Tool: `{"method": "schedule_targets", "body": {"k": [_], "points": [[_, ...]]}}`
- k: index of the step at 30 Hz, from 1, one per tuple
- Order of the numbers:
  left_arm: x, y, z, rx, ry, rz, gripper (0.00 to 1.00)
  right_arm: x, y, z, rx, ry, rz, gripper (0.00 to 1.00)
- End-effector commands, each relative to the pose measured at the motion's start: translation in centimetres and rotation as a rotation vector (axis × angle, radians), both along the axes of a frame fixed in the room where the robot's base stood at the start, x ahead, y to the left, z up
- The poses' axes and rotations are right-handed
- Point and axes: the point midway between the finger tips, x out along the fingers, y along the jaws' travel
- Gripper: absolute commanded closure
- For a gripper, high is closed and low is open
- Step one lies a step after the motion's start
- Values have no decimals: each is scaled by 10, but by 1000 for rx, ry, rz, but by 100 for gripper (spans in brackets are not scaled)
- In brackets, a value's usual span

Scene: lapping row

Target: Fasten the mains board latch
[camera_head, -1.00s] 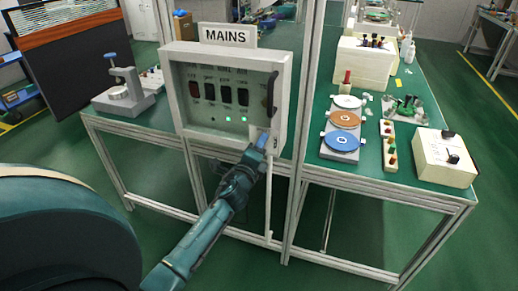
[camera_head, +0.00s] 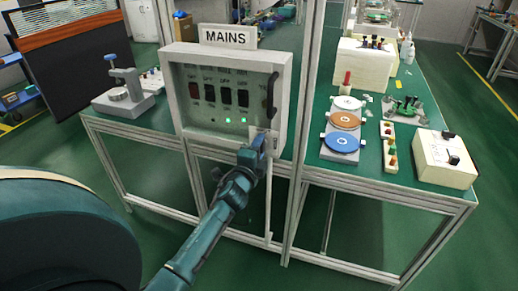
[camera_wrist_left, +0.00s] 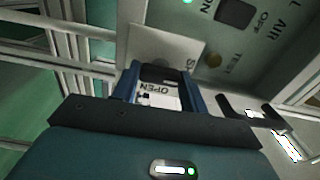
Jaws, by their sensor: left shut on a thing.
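The mains board (camera_head: 283,110) is a pale box under a MAINS sign (camera_head: 228,37), with a clear front that looks closed. Its black handle (camera_head: 271,95) is at the right side. My left gripper (camera_head: 262,141) is at the board's lower right corner, shut on the latch. In the left wrist view the blue fingers (camera_wrist_left: 160,92) are either side of the dark latch piece (camera_wrist_left: 158,76). An OPEN label (camera_wrist_left: 160,88) shows between them, and part of another word starting SH is beside them. The latch's exact angle is mostly hidden by the fingers. My right gripper is not in view.

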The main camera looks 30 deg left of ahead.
Motion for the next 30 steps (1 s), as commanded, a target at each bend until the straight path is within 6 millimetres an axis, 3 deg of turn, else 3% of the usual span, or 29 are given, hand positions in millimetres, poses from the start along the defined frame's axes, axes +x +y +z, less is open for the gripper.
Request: {"method": "schedule_targets", "body": {"k": [4, 5, 12, 23, 30], "points": [[0, 0, 0, -5, -1, 0, 79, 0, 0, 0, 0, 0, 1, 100], [0, 0, 0, -5, -1, 0, 55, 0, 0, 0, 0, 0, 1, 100], [0, 0, 0, -3, -1, 0, 35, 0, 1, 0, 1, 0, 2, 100], [-7, -2, 0, -1, 0, 0, 35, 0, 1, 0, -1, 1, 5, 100], [-53, -13, -2, -2, 3, -1, 35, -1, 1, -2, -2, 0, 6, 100]]}}
